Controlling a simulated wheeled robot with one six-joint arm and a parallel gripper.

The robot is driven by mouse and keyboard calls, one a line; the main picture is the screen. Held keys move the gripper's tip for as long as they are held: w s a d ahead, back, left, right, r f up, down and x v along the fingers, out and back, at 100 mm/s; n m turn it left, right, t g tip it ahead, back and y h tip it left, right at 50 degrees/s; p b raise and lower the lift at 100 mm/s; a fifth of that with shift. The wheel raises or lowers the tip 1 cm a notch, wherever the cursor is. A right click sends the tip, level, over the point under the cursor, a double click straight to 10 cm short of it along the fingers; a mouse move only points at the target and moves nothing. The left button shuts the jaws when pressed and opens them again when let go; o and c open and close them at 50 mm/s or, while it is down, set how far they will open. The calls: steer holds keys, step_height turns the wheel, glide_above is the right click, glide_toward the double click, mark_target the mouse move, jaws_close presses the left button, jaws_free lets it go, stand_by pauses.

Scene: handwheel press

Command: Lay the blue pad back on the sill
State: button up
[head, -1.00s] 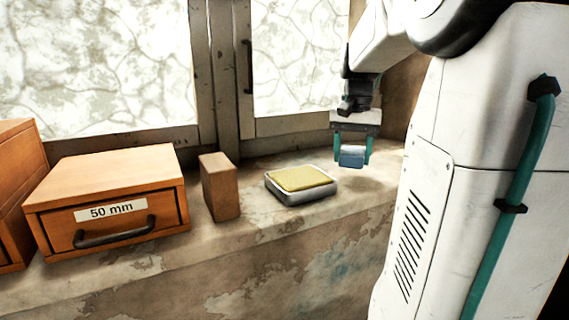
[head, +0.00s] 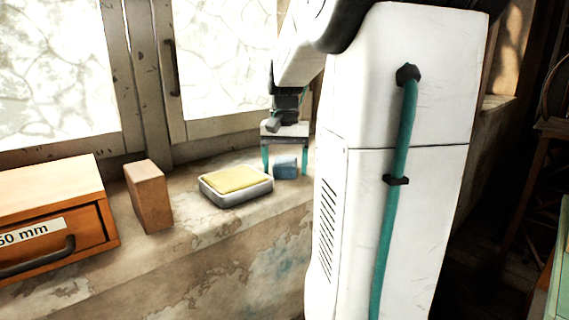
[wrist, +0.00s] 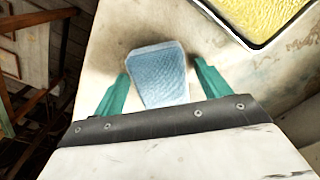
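The blue pad (head: 285,167) appears to rest on the stone sill (head: 225,222), just right of the grey tray with the yellow pad. My gripper (head: 285,170) is over it, with one teal finger on each side. The fingers are open, with a visible gap between each finger and the pad. In the wrist view the blue pad (wrist: 158,76) lies between the spread fingers of my gripper (wrist: 161,70), touching neither, with a dark stain on the sill around its far end.
A grey tray (head: 237,198) holding a yellow pad (head: 237,179) is left of the gripper. A wooden block (head: 149,196) and a wooden drawer box (head: 50,213) labelled "50 mm" stand further left. The window (head: 228,65) is behind the sill.

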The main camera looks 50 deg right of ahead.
mark_target(285, 162)
steer(key=shift+r, duration=0.1)
step_height(285, 162, up, 12)
steer(key=s+a+f+n, duration=0.1)
steer(key=a+f+n, duration=0.2)
steer(key=a, duration=0.6)
steer(key=s+a+f+n, duration=0.1)
steer(key=a+f+n, duration=0.1)
steer(key=a, duration=0.6)
steer(key=s+a+f+n+t, duration=0.1)
steer(key=s+a+f+n, duration=0.5)
steer(key=s+a+f, duration=0.4)
step_height(285, 162, down, 2)
steer(key=a, duration=0.3)
steer(key=shift+f+n, duration=0.25)
steer(key=shift+n, duration=0.05)
steer(key=shift+s, duration=0.1)
